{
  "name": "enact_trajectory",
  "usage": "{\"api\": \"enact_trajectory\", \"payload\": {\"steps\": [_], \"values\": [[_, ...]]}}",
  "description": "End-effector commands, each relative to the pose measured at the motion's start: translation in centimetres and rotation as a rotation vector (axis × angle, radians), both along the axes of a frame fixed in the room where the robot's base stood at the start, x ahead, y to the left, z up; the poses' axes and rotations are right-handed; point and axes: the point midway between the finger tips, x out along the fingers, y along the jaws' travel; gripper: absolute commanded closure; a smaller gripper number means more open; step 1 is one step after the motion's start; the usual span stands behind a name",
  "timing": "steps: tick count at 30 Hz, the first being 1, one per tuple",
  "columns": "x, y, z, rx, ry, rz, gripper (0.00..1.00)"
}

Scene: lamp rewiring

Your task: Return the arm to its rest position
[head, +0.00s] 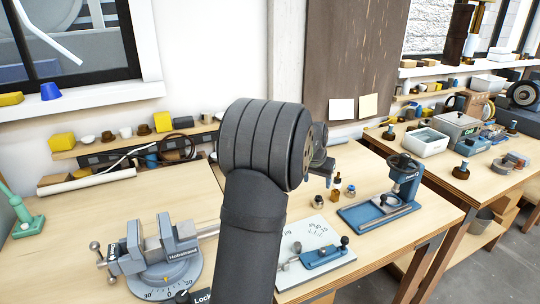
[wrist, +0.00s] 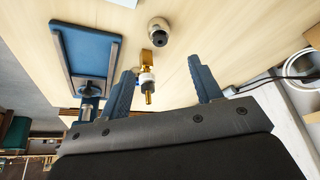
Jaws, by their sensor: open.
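My gripper (wrist: 163,66) is open in the wrist view, with its two blue fingers spread apart. A brass piece with a white collar (wrist: 147,77) shows between the fingers; nothing is seen clamped. A round metal piece with a dark centre (wrist: 158,31) is on the wooden bench just beyond the fingertips. In the head view my dark arm rises through the middle and bends over the bench.
A grey vise (head: 165,255) stands left of my arm. A white plate (head: 291,271) with a blue fixture (head: 325,254) and a blue press (head: 385,205) are to the right. A second bench (head: 480,190) holds bins and parts. Bare wood shows at left.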

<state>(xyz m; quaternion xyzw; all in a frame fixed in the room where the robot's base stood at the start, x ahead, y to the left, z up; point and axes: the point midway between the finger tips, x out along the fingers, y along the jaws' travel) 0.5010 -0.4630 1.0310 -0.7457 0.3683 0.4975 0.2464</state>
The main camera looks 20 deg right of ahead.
Motion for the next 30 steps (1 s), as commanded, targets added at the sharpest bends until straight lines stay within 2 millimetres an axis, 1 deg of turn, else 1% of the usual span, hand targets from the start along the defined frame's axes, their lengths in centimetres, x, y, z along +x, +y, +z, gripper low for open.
{"api": "enact_trajectory", "payload": {"steps": [5,15,20,24,30], "values": [[0.5,-0.7,-2.3,0.003,0.003,0.0,0.41],[2.0,-2.8,-8.4,0.002,0.002,-0.001,0.41],[2.7,-3.6,-11.0,0.001,0.002,0.0,0.41],[2.8,-3.6,-8.7,-0.003,-0.002,0.0,0.41],[2.7,-3.6,-7.1,-0.001,-0.001,0.0,0.41]]}}
